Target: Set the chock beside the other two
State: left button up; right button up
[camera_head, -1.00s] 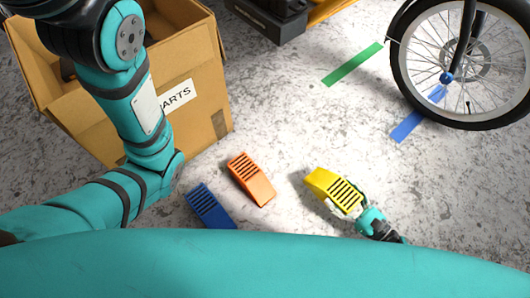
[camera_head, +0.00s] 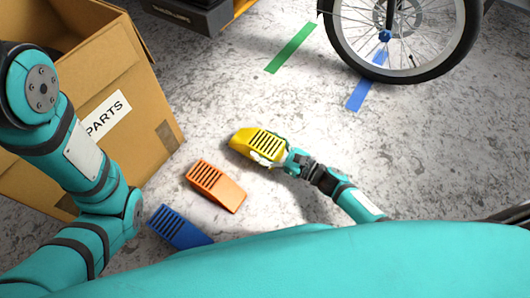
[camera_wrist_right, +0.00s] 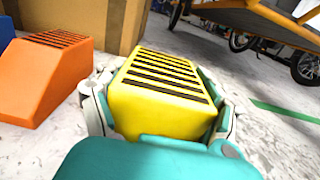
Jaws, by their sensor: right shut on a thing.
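The yellow chock (camera_head: 250,141), a wedge with black slots, is in my right gripper (camera_head: 270,158), whose fingers close on its two sides. The same chock (camera_wrist_right: 160,95) fills the middle of the right wrist view between the fingers. The orange chock (camera_head: 216,186) is on the floor just left of and nearer than the yellow one, with a gap between them. It also shows at the left of the wrist view (camera_wrist_right: 40,85). The blue chock (camera_head: 180,228) is nearer still, partly hidden by my body. My left arm shows at the left; its gripper is out of view.
A cardboard box marked PARTS (camera_head: 130,115) stands behind the chocks at the left. A bike wheel (camera_head: 405,30) is at the top right, with green tape (camera_head: 291,47) and blue tape (camera_head: 366,83) on the floor. The floor at right is mostly clear.

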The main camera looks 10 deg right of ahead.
notch_tip(320, 180, down, 3)
jog(key=b, duration=0.3)
jog(key=shift+f, duration=0.2)
jog(key=shift+r, duration=0.15)
jog(key=o, duration=1.7)
jog(key=shift+f, duration=0.2)
